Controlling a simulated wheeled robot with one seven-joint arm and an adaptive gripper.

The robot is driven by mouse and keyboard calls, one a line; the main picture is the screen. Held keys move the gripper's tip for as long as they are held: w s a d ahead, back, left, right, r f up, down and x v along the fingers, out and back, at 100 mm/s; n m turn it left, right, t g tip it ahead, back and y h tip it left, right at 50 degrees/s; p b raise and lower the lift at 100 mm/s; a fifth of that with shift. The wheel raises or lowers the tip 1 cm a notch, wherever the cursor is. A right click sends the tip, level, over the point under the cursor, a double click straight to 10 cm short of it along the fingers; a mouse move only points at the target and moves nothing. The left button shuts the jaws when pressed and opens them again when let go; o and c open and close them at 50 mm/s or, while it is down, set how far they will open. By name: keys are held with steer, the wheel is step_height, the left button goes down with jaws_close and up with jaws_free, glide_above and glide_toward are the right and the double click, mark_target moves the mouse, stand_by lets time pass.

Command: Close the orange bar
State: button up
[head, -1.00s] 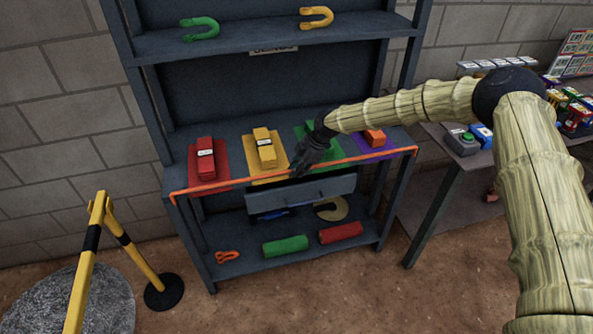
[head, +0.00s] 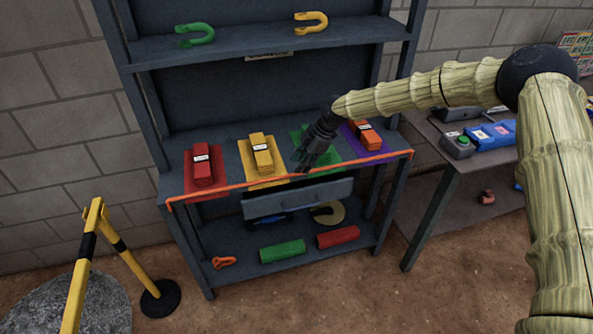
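The orange bar (head: 235,186) is a thin rail running across the front edge of the grey shelf's middle level. Its left end bends down at the shelf's left post, and its right end reaches the right post. My gripper (head: 305,166) is dark and points down over the green mat (head: 325,157), just behind and above the bar. Whether it touches the bar, and whether its fingers are apart, cannot be made out.
Red (head: 202,168), yellow (head: 262,156) and orange blocks (head: 369,137) lie on coloured mats behind the bar. A drawer (head: 300,201) stands slightly out below. A yellow-black barrier (head: 97,240) is at left. A table (head: 440,170) stands at right.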

steer(key=shift+v, duration=2.4)
steer(key=shift+s, duration=0.1)
steer(key=s+a+f+m+g, duration=0.1)
steer(key=s+f+m, duration=0.3)
steer(key=s+f, duration=0.55)
steer(key=s+a+f+m, duration=0.2)
steer(key=s+f+m, duration=0.1)
steer(key=s+f, duration=0.65)
steer(key=s+d+f+m, duration=0.3)
steer(key=s+f, duration=0.1)
steer(key=s, duration=0.4)
steer(key=s+d+f+m, duration=0.3)
steer(key=s+f+m, duration=0.1)
steer(key=s, duration=0.5)
steer(key=s+d+m+h, duration=0.5)
steer(key=s+d+m, duration=0.3)
steer(key=s+d, duration=1)
steer(key=shift+s+r, duration=0.35)
steer(key=shift+s, duration=0.05)
